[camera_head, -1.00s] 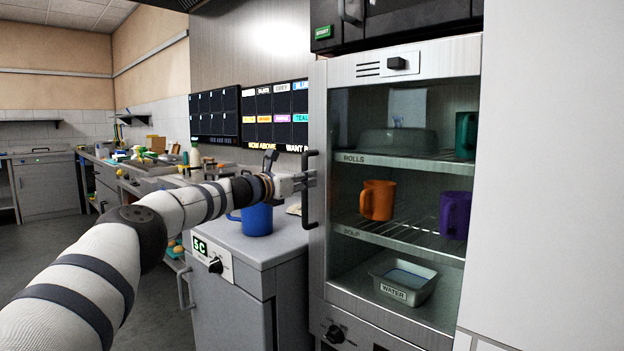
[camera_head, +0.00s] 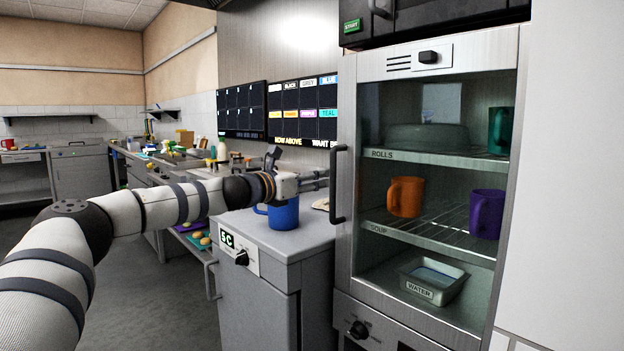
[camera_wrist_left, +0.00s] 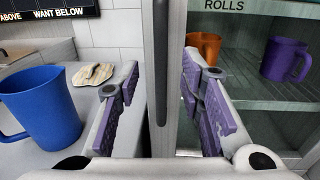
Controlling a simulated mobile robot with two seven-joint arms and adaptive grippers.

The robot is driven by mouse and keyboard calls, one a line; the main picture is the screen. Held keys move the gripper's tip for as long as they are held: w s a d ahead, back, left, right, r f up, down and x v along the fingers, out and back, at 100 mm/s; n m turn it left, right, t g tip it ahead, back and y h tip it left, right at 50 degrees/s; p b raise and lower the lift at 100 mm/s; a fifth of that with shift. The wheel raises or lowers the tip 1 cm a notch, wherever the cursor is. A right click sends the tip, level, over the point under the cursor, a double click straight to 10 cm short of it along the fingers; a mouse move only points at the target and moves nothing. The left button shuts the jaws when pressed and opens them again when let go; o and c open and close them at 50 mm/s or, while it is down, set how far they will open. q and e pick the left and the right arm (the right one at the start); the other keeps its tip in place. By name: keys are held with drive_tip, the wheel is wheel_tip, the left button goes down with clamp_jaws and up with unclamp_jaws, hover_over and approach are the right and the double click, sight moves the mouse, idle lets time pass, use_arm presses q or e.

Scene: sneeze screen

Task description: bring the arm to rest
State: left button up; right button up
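My left gripper (camera_head: 318,182) is open at the end of my outstretched arm, just left of the dark vertical handle (camera_head: 339,185) of the glass-fronted cabinet (camera_head: 440,58). In the left wrist view its two purple-padded fingers (camera_wrist_left: 160,92) are wide apart, and the handle (camera_wrist_left: 160,60) stands upright between them in the picture. The fingers hold nothing. A small gap seems to separate the fingertips from the handle in the head view. The cabinet's glass door looks shut. My right gripper is not in view.
Behind the cabinet glass are an orange mug (camera_head: 405,197), a purple mug (camera_head: 486,214), a teal mug (camera_head: 499,130) and a water pan (camera_head: 430,284). Open floor lies at the left.

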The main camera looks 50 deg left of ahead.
use_arm(q)
drive_tip(key=shift+s, duration=0.1)
idle(0.3)
